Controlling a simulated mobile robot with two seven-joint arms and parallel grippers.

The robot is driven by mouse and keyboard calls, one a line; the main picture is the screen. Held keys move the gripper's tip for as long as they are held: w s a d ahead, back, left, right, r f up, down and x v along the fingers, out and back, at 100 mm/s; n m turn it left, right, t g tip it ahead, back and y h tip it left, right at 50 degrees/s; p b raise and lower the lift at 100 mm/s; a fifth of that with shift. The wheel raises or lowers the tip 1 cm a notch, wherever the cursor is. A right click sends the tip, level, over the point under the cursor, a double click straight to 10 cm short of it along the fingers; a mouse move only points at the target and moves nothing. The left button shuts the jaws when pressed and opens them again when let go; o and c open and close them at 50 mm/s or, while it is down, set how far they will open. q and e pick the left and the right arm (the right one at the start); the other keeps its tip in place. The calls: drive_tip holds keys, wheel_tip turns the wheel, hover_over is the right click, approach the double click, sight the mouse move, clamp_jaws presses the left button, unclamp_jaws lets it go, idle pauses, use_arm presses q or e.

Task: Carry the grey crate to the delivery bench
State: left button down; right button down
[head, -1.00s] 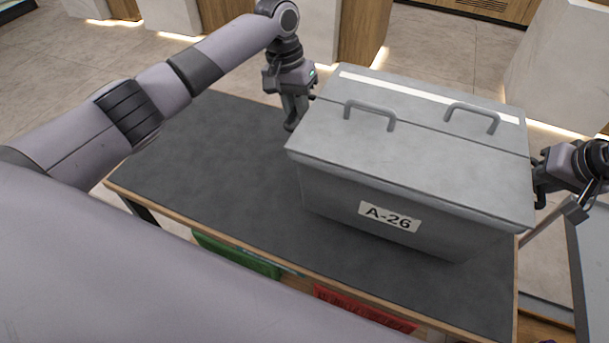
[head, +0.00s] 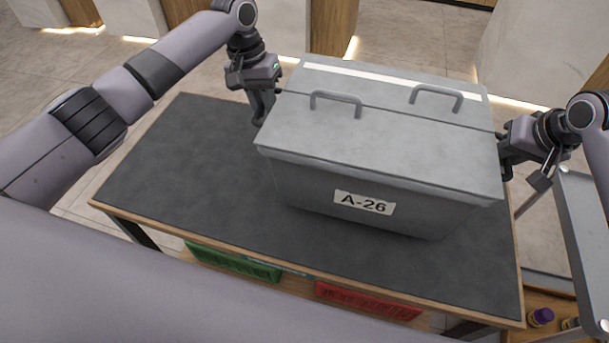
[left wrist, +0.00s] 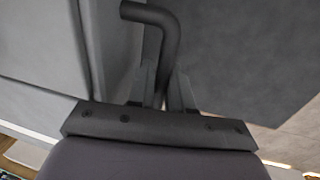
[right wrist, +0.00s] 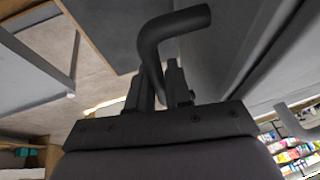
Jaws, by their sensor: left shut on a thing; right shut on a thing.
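The grey crate (head: 390,145) has a closed lid with two handles on top and a label reading A-26. It is over the right half of a dark-topped bench (head: 180,180); I cannot tell whether its base touches the top. My left gripper (head: 262,112) is at the crate's left end, shut on a dark side handle, which shows in the left wrist view (left wrist: 158,35). My right gripper (head: 506,165) is at the right end, shut on the other side handle, seen in the right wrist view (right wrist: 165,40). The crate's far side is hidden.
A green crate (head: 235,262) and a red crate (head: 365,300) are under the bench top. A grey metal cart or rack (head: 580,230) stands close on the right. The bench's left half is clear. Pale counters (head: 545,55) stand behind, across open floor.

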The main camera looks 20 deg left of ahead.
use_arm(q)
drive_tip(key=shift+a+r, duration=0.2)
drive_tip(key=shift+r, duration=0.05)
use_arm(e)
drive_tip(key=shift+w+a+r, duration=0.1)
drive_tip(key=shift+a+r, duration=0.15)
